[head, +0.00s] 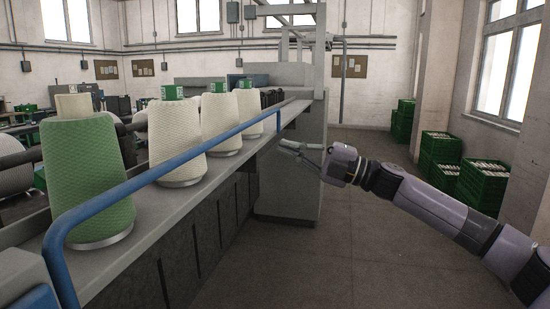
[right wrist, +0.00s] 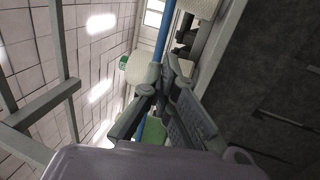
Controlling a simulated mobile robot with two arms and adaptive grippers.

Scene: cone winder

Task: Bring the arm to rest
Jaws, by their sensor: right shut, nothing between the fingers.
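My right arm comes in from the right in the head view. My right gripper (head: 284,146) is shut and empty, out in front of the machine's side, to the right of the blue rail (head: 165,180). It touches nothing that I can see. In the right wrist view its fingers (right wrist: 168,72) are together, with the blue rail and pale cones beyond them. My left gripper is not in view.
A green yarn cone (head: 88,175) and several cream cones (head: 177,142) stand on the machine's ledge (head: 160,212) behind the rail. A grey cabinet (head: 290,180) stands past the gripper. Green crates (head: 440,150) line the right wall. The floor (head: 350,260) between is clear.

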